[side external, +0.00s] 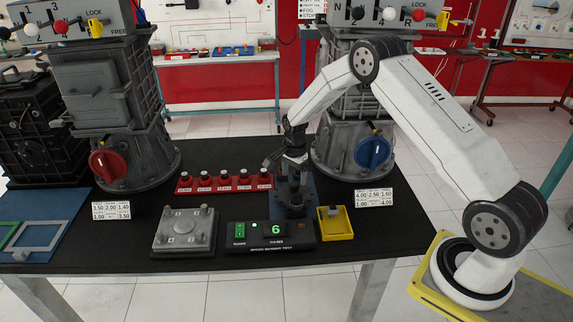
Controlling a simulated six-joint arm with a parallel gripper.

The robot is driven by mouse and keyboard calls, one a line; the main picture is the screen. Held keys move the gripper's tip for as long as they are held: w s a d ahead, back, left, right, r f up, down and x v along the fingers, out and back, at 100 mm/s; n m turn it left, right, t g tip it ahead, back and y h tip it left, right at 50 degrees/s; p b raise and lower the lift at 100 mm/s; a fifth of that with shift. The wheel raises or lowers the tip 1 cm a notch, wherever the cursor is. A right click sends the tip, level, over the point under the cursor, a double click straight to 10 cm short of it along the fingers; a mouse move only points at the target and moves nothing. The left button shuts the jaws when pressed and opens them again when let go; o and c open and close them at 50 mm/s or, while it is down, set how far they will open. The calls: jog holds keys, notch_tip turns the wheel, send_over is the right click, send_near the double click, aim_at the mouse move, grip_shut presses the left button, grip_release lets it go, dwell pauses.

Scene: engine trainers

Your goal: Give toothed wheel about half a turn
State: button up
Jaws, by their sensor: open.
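My gripper (287,167) is dark and points down over a blue block (308,202) near the middle of the bench. Its jaws are apart. A dark upright part (294,193) stands on the blue block, right below the gripper. The toothed wheel cannot be made out clearly; it may be at this part, but the gripper and the small dark shapes blend together. I cannot tell whether the jaws touch anything. In front of the blue block, a black tester box (270,238) shows a green digit 6 and a green switch.
A yellow tray (335,224) stands right of the tester, a grey plate with knobs (185,231) left of it. A red strip with several buttons (224,182) lies behind. Tall grey gearbox housings with a red knob (109,165) and a blue knob (372,153) flank the gripper.

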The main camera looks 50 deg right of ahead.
aim_at(294, 184)
jog(key=shift+r, duration=2.25)
jog(key=shift+s+a+r+n, duration=0.2)
jog(key=shift+a+r+n, duration=0.1)
jog(key=s+a+r+n+t, duration=0.1)
jog(key=s+a+r+n, duration=0.3)
jog(key=s+a+n, duration=0.3)
jog(key=s+a+r+n+t, duration=0.1)
jog(key=s+a+r+n, duration=0.4)
jog(key=s+n, duration=0.5)
jog(key=s+a, duration=0.2)
jog(key=s, duration=0.3)
jog(key=shift+s+a+r+t, duration=0.2)
jog(key=shift+a+t, duration=0.1)
